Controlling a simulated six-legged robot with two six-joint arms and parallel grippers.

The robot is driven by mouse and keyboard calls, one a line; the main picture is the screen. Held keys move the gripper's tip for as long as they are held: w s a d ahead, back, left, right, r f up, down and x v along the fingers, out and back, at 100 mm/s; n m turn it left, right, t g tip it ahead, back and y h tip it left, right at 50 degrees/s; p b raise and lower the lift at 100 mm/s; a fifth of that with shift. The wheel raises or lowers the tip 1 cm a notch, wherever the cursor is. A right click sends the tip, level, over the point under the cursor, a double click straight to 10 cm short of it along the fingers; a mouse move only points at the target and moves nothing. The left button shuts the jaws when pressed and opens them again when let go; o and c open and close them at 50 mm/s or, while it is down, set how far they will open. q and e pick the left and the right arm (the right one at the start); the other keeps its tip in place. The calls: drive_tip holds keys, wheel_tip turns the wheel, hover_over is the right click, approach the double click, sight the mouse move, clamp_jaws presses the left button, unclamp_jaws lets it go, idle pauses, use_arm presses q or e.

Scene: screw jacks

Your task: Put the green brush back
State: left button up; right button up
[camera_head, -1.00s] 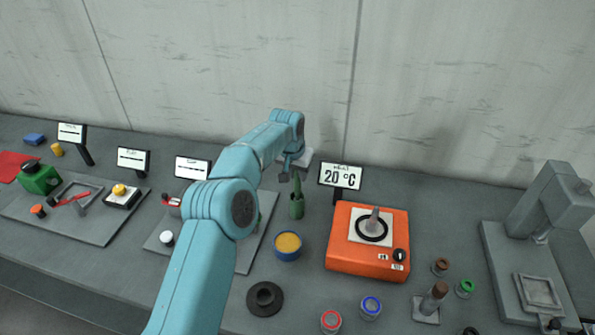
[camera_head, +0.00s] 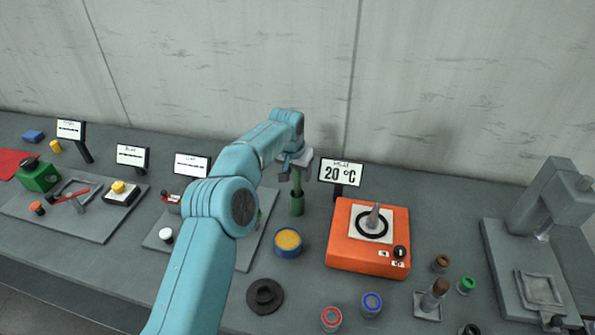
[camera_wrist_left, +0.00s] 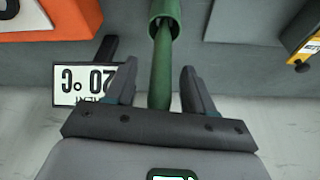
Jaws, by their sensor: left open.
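The green brush (camera_head: 296,181) stands upright in a narrow green holder (camera_head: 297,205) on the bench, left of the orange device. In the left wrist view the brush's green handle (camera_wrist_left: 161,62) runs between my two fingers, with the holder (camera_wrist_left: 165,12) beyond the fingertips. My left gripper (camera_head: 297,173) is open around the upper handle, with a gap visible on each side. The brush's lower end is hidden inside the holder. My right gripper is not in view.
The orange device (camera_head: 341,257) and a 20 °C sign (camera_head: 340,173) are close on the right. A grey press (camera_head: 550,200) stands far right.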

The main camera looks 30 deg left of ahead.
use_arm(q)
drive_tip(key=b+v, duration=0.1)
drive_tip(key=v, duration=1.5)
drive_tip(key=shift+r, duration=0.1)
